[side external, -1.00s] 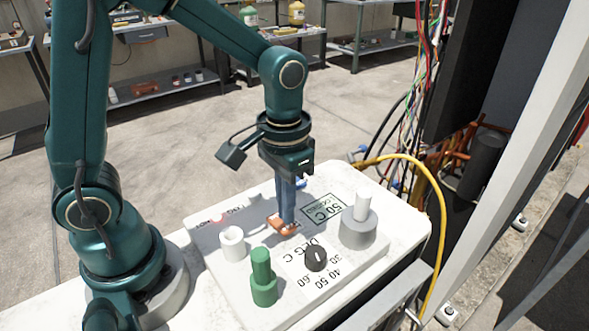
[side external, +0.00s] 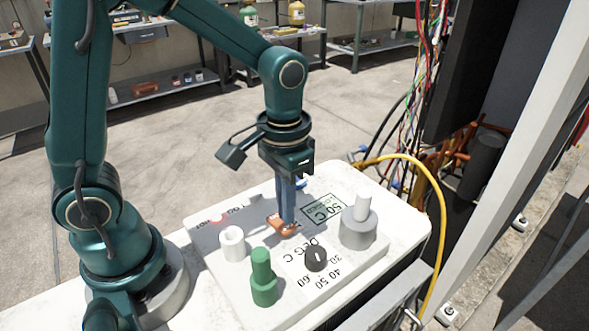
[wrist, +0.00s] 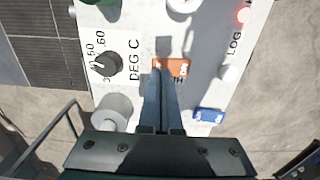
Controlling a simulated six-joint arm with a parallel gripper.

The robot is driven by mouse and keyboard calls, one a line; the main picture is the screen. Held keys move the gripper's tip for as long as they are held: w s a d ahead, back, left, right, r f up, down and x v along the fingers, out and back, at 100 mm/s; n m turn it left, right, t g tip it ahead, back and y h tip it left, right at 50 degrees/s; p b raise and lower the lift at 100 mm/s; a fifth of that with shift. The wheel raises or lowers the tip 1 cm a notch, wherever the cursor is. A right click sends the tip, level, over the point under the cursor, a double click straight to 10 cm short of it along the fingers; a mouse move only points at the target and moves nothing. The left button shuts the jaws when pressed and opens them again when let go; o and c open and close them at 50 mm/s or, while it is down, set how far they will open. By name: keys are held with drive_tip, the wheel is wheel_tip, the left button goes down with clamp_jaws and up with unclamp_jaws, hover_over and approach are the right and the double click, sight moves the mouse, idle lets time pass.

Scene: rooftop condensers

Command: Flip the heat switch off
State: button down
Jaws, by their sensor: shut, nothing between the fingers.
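An orange rocker switch (side external: 279,228) sits on the white control panel (side external: 213,257). It also shows in the wrist view (wrist: 176,66), its lettering partly hidden by my fingers. My gripper (side external: 288,220) points straight down with its fingers together and empty. The fingertips are at the orange switch, against it or just above it; I cannot tell which. In the wrist view my gripper (wrist: 159,78) covers the lower left part of the switch. A blue switch (wrist: 209,115) lies beside it on the same panel, with my fingers clear of it.
A black DEG C dial (side external: 316,257), a green knob (side external: 263,278), a white knob (side external: 232,244) and a grey cylinder with a white post (side external: 358,228) stand close around. A yellow hose (side external: 437,210) curves past the right edge. Air above the panel is free.

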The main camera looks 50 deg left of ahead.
drive_tip(key=shift+f, duration=1)
idle(0.5)
drive_tip(key=shift+r, duration=3.55)
drive_tip(key=s+a+r+t, duration=0.2)
drive_tip(key=s+t, duration=0.3)
drive_tip(key=s, duration=0.3)
drive_tip(key=shift+a+r+t, duration=0.15)
drive_tip(key=shift+r+t, duration=0.15)
drive_tip(key=shift+r, duration=0.4)
